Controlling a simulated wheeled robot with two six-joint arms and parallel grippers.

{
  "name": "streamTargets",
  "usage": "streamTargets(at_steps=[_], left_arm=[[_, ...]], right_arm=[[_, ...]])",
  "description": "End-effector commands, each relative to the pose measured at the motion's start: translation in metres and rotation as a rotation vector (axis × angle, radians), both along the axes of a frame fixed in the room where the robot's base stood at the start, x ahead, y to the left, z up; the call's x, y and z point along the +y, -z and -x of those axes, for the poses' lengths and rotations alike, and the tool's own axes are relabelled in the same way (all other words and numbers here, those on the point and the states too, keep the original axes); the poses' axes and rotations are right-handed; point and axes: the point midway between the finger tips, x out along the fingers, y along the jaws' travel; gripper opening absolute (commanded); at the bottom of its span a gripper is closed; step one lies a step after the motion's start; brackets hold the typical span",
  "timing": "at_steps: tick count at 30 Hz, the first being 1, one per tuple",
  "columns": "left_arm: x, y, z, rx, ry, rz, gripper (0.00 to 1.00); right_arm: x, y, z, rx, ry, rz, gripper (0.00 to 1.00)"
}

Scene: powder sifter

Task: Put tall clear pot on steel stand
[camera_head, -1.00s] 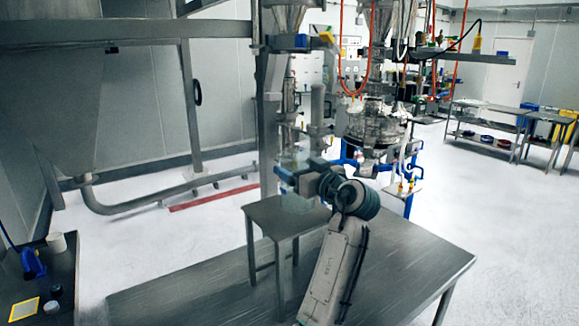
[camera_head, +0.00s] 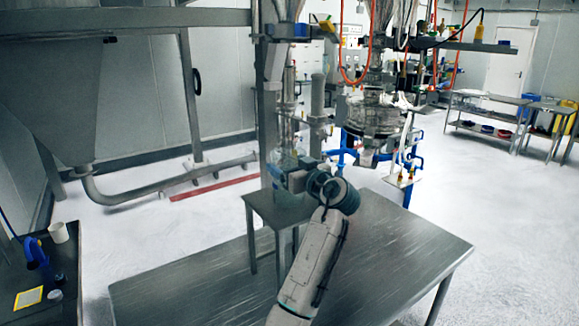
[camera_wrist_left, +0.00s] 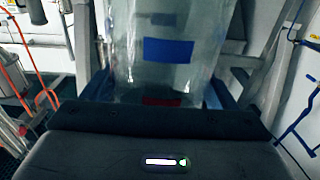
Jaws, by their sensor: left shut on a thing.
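The tall clear pot (camera_wrist_left: 165,75) is held upright between the dark fingers of my left gripper (camera_wrist_left: 158,92) in the left wrist view. It has a blue label and a red mark. In the head view the pot (camera_head: 281,163) is faint and hard to make out at my left gripper (camera_head: 284,175). The steel stand (camera_head: 262,208) is a small grey table with thin legs. The pot and gripper appear over the stand's far part. I cannot tell whether the pot's base touches the stand top. My right gripper is not in view.
A large steel table (camera_head: 400,250) spreads in front, mostly bare. Behind the stand are a steel post and sifter machinery (camera_head: 372,118) with blue parts. A dark side bench (camera_head: 68,270) at left holds a white cup (camera_head: 59,232) and a blue item.

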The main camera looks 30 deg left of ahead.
Motion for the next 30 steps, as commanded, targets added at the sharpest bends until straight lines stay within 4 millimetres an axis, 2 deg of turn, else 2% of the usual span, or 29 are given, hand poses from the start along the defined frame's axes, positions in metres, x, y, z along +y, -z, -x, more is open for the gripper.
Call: streamTargets(at_steps=[1, 2, 5, 16, 24, 30], left_arm=[[0.0, 0.003, 0.0, -0.001, 0.0, 0.0, 0.56], [0.0, 0.003, 0.0, 0.0, 0.0, 0.0, 0.82], [0.0, 0.002, 0.0, 0.0, 0.0, 0.0, 1.0], [-0.003, -0.001, 0.001, -0.001, 0.001, 0.001, 1.0], [-0.055, 0.005, 0.021, -0.003, 0.004, 0.006, 1.0], [-0.088, 0.003, 0.036, -0.001, 0.003, 0.004, 1.0]], right_arm=[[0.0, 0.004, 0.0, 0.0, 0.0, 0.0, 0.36], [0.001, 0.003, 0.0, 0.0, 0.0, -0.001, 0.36], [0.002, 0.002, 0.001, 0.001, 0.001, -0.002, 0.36], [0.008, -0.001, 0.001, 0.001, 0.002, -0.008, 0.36], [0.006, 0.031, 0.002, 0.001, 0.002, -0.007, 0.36], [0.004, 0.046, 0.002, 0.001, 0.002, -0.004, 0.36]])
